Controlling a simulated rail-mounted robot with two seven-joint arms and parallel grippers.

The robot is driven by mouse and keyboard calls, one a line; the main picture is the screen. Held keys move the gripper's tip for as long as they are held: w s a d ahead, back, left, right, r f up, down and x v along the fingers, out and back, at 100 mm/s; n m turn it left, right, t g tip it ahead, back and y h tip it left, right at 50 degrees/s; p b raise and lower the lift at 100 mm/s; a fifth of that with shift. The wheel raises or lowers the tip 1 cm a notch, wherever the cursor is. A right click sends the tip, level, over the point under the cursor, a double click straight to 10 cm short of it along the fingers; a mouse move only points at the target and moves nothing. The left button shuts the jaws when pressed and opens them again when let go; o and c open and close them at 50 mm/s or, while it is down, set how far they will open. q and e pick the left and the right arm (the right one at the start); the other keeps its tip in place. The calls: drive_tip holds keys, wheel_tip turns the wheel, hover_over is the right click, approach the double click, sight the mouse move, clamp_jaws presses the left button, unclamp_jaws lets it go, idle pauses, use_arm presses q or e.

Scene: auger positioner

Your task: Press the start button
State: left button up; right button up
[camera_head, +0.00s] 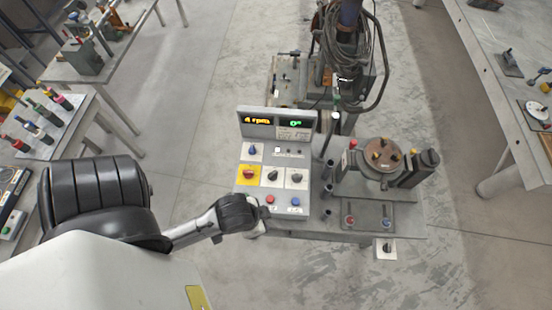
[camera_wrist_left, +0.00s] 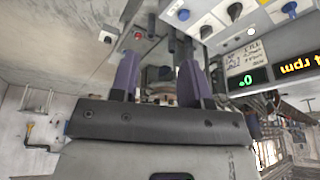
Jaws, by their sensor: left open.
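The grey control panel (camera_head: 243,207) stands near the middle of the head view. Its bottom row has a red button (camera_head: 270,199) and a blue button (camera_head: 295,202); their labels are too small to read, so I cannot tell which is start. A blue button also shows at the top of the left wrist view (camera_wrist_left: 184,14). My left gripper (camera_head: 258,226) is beside the panel's lower left corner, apart from both buttons as far as I can see. In the wrist view its two purple fingers (camera_wrist_left: 160,62) are spread with nothing between them. My right gripper is not in view.
The panel also carries a red knob on a yellow plate (camera_head: 248,174), black knobs and lit displays (camera_head: 275,122). To its right are a round brown turntable (camera_head: 381,155) and a small plate with red and blue buttons (camera_head: 367,216).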

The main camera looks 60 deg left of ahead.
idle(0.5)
use_arm(q)
clamp_jaws()
idle(1.5)
